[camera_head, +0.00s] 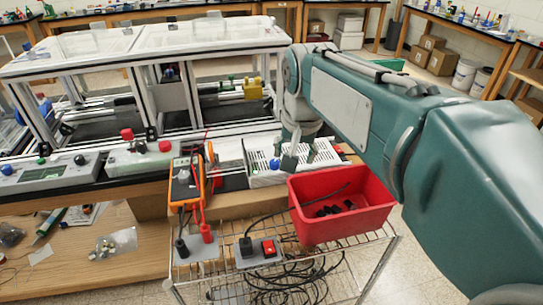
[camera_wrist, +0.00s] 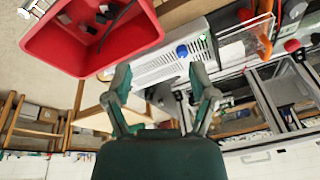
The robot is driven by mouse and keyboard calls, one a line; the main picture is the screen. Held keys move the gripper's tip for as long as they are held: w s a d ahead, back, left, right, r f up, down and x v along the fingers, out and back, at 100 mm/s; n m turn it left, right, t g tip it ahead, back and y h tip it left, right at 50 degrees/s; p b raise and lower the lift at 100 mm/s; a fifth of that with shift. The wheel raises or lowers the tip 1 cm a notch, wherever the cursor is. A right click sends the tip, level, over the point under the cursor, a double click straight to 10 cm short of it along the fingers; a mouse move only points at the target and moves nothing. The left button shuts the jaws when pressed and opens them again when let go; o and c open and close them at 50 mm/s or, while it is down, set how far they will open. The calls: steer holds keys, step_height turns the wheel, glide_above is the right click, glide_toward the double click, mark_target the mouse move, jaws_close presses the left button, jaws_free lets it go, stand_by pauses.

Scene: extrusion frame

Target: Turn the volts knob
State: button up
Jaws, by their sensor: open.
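A white vented box (camera_head: 262,178) stands on the bench edge, with a round blue knob (camera_head: 274,164) on it. No label is readable, so I cannot tell whether this is the volts knob. The wrist view shows the same blue knob (camera_wrist: 182,50) and the box's slotted face (camera_wrist: 160,68). My gripper (camera_wrist: 160,77) is open and empty, its two fingers spread, with the knob appearing just beyond and between the fingertips, nearer the right one. In the head view my gripper (camera_head: 301,157) hangs over the box, right of the knob and apart from it.
A red bin (camera_head: 343,222) with dark pieces sits on a wire rack right of and below the box. An orange multimeter (camera_head: 186,184) with leads stands to the left. Other panels with knobs (camera_head: 45,176) lie further left. The extrusion frame (camera_head: 140,50) rises behind.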

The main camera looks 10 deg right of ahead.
steer(key=w+f+m+g, duration=0.1)
steer(key=w+m, duration=0.1)
steer(key=w, duration=0.6)
steer(key=m+g, duration=0.2)
steer(key=m, duration=0.1)
glide_toward(274, 161)
step_height(274, 161, down, 10)
steer(key=shift+s+r, duration=0.1)
steer(key=shift+s, duration=0.1)
jaws_close()
